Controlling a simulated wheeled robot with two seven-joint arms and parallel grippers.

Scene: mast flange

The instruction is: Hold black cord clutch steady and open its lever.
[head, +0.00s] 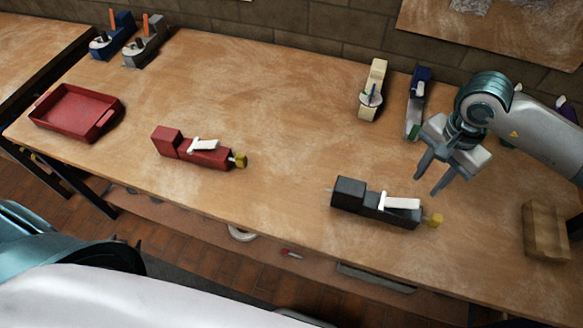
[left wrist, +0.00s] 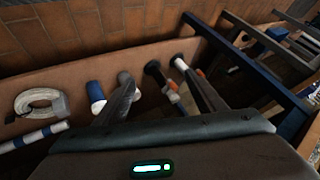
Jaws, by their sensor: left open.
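The black cord clutch (head: 373,206) lies on the workbench in the head view, right of centre near the front edge. Its white lever (head: 401,203) lies almost flat along its top, and a yellow knob (head: 433,220) sticks out at its right end. My right gripper (head: 427,182) is open and empty, above and behind the clutch's right part, apart from it. My left gripper (left wrist: 158,75) is open and empty in the left wrist view, pointing at items lying low down over the brick floor. It is not in the head view; only my left arm shows there.
A red clutch (head: 195,151) with a white lever lies left of centre. A red tray (head: 75,112) is at the far left, with blue and grey tools behind. A cream tool (head: 371,91) and a blue one (head: 417,100) stand at the back; a wooden block (head: 545,231) is right.

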